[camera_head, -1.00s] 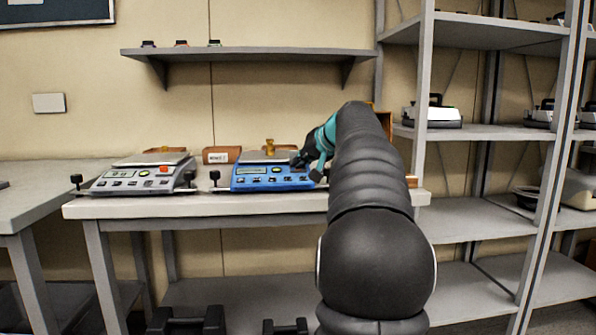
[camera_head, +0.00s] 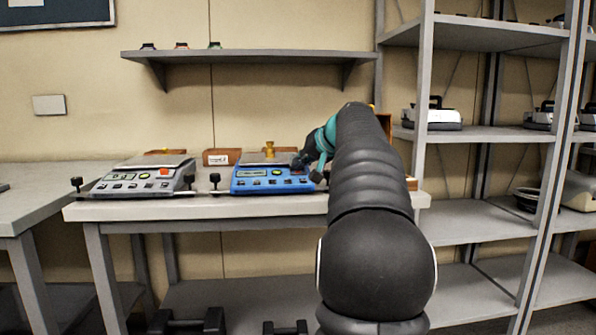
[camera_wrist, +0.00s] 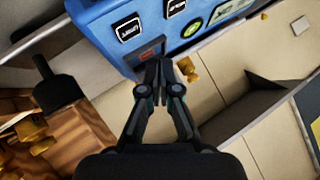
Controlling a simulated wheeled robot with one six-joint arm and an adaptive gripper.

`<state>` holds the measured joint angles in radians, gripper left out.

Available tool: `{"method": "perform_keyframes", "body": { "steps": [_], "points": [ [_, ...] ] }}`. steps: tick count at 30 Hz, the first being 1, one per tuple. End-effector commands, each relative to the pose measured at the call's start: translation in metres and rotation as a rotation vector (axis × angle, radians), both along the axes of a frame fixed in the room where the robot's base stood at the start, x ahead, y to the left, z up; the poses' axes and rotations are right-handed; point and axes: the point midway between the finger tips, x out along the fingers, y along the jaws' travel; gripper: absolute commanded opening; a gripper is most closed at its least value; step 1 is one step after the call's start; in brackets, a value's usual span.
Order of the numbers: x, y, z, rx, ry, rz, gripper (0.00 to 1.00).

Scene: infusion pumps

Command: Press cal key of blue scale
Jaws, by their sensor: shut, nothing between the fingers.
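There I see dark labelled keys, a round green key (camera_wrist: 193,21) and a reddish square key (camera_wrist: 151,49). The key labels are too small or blurred to read. My gripper (camera_wrist: 161,64) is shut and empty, its fingertips beside the reddish key. I cannot tell whether they touch it. In the head view my gripper (camera_head: 299,165) is at the scale's right end.
A grey scale (camera_head: 140,178) stands left of the blue one on the white table (camera_head: 200,209). A wooden box (camera_head: 221,157) with a label stands behind. Black knobs (camera_head: 215,181) stick up beside the scales. A metal shelf rack (camera_head: 470,133) stands at right.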

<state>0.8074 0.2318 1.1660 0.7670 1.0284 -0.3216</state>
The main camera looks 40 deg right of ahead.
Motion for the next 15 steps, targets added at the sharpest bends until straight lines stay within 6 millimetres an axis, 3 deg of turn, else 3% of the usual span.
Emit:
{"method": "perform_keyframes", "body": {
  "steps": [15],
  "points": [
    [-0.0019,0.0012,0.0088,-0.001,-0.001,0.0,0.0]
  ]
}}
